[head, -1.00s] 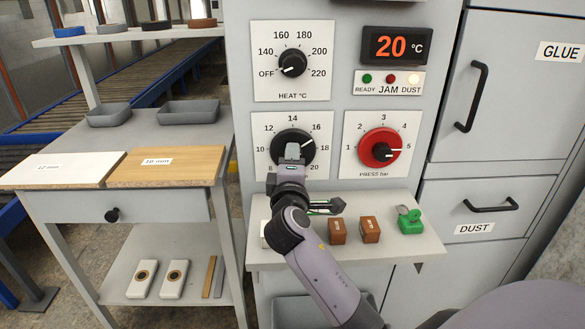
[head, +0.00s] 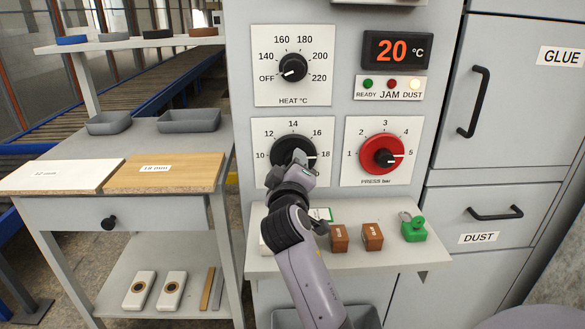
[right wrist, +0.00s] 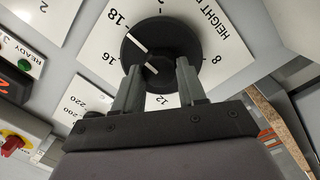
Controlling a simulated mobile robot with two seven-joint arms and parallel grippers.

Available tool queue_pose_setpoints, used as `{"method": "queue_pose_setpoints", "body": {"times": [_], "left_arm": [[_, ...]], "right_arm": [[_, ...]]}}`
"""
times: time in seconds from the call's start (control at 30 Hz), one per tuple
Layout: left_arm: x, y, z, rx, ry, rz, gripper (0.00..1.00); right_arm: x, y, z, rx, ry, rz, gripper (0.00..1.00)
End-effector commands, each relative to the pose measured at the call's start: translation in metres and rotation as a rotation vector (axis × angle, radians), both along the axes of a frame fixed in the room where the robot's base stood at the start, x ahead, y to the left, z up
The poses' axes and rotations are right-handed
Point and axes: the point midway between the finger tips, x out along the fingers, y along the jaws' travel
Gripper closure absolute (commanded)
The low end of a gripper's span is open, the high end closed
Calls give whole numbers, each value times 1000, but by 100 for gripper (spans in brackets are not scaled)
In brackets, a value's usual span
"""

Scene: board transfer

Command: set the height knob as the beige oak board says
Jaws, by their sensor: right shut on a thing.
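The beige oak board (head: 165,174) lies on the left bench; its small label appears to read 18 mm. A white board (head: 62,177) lies left of it, its label too small to read surely. The black height knob (head: 283,146) is on the machine's front panel below the heat knob. My right gripper (head: 298,165) is shut on it, fingers on either side, as the right wrist view shows (right wrist: 157,70). The knob (right wrist: 165,32) has a white pointer line, close to the 18 mark. My left gripper is not in view.
The heat knob (head: 293,68) points near OFF, and the red press knob (head: 381,155) points near 5. The display (head: 396,49) reads 20 °C, with the DUST lamp (head: 415,84) lit. Brown blocks (head: 372,236) and a green item (head: 413,228) stand on the shelf below.

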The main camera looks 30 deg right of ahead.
Motion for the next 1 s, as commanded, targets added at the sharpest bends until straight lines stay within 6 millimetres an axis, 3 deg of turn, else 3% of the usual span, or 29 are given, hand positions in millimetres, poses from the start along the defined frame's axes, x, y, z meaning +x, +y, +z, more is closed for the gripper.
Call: {"method": "queue_pose_setpoints", "body": {"times": [0.4, 0.43, 0.5, 1.0], "left_arm": [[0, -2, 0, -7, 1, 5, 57], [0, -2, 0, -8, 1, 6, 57], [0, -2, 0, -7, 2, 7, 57], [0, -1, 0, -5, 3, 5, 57]], "right_arm": [[0, 0, 0, 6, -2, -1, 90], [0, 0, 0, 6, -2, -1, 53], [0, 0, 0, 5, -1, -1, 34], [0, -1, 0, 4, -2, 1, 34]]}}
